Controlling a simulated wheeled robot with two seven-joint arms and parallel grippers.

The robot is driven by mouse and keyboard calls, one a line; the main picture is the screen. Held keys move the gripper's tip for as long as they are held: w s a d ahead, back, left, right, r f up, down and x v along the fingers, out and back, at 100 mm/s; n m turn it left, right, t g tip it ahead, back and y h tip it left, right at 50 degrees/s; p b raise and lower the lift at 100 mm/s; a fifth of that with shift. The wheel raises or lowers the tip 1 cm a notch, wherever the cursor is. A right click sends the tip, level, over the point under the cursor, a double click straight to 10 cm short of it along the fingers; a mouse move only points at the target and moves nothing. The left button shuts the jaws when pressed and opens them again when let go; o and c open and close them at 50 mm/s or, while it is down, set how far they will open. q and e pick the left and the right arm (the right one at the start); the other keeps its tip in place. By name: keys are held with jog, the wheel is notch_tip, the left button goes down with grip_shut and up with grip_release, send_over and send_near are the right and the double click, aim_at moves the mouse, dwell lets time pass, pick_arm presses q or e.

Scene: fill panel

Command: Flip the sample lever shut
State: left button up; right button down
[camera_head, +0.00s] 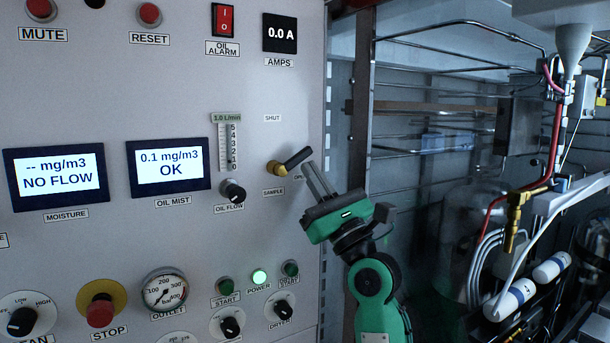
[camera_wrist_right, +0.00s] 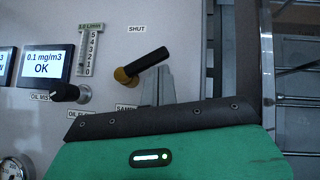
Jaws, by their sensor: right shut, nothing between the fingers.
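The sample lever (camera_head: 297,159) has a black handle on a brass-yellow pivot and points right and slightly up, toward the side of the partly hidden OPEN label. The SHUT label (camera_head: 272,118) is above the pivot, and the SAMPLE label (camera_head: 273,191) is below it. My right gripper (camera_head: 313,170) is shut and empty, its fingertips just below and right of the handle's end. In the right wrist view the handle (camera_wrist_right: 150,60) slants up right, just above the fingertips (camera_wrist_right: 157,76); I cannot tell whether they touch. My left gripper is out of view.
The oil flow knob (camera_head: 232,191) and its gauge (camera_head: 228,143) are left of the lever. The oil mist display (camera_head: 168,169) reads OK. Green buttons and dials lie lower on the panel. Right of the panel edge is an open bay with pipes, hoses and a brass valve (camera_head: 515,218).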

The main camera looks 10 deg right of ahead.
jog(key=shift+d, duration=0.1)
dwell(0.3)
notch_tip(320, 180, up, 20)
jog(key=b, duration=0.3)
jog(key=shift+s+r+b, duration=0.1)
jog(key=shift+s+b, duration=0.05)
jog(key=shift+b, duration=0.25)
dwell(0.8)
